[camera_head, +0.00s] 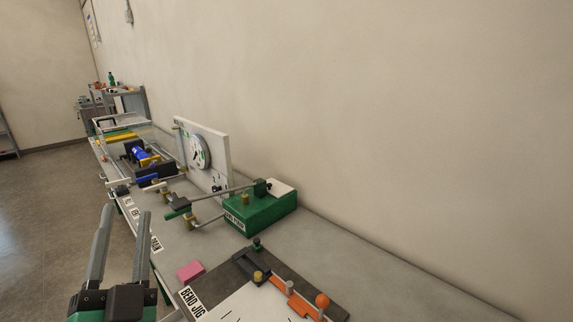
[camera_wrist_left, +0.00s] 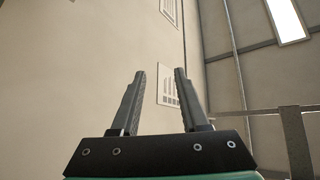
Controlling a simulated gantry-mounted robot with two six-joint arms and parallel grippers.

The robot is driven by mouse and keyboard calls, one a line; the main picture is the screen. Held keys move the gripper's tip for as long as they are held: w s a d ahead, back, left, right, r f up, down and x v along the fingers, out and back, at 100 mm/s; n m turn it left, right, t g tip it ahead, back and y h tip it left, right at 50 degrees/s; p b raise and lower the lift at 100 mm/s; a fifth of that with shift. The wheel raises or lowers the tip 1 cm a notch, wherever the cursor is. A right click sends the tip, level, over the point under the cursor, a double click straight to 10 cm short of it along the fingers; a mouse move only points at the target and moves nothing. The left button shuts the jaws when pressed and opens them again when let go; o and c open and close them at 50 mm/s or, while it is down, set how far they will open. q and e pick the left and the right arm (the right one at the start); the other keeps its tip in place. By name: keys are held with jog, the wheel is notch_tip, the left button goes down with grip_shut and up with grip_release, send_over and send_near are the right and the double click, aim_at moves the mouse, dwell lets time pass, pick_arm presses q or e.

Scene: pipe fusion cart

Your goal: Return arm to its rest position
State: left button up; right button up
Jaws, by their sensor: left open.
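My left gripper (camera_head: 126,226) shows at the lower left of the head view, raised in front of the bench's near edge. Its two grey fingers point up and stand apart, with nothing between them. My right gripper is in neither view.
The long grey bench (camera_head: 345,242) runs along the wall. It carries a green block fixture (camera_head: 262,211), a pink block (camera_head: 190,271), a bend jig (camera_head: 245,300), an upright white panel with a dial (camera_head: 218,150) and a blue cylinder (camera_head: 140,154). Floor (camera_head: 45,200) at left is clear.

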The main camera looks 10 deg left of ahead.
pick_arm(q)
jog(key=s+d+r+n+t+h, duration=0.1)
jog(key=s+d+r+t+h, duration=0.25)
jog(key=d+r+h, duration=0.35)
jog(key=s+d+r+t+h, duration=0.3)
jog(key=s+r+h, duration=0.15)
jog(key=r, duration=0.45)
notch_tip(320, 180, up, 37)
jog(key=w+n+h+p, duration=0.1)
jog(key=p, duration=3.7)
jog(key=shift+h, duration=0.35)
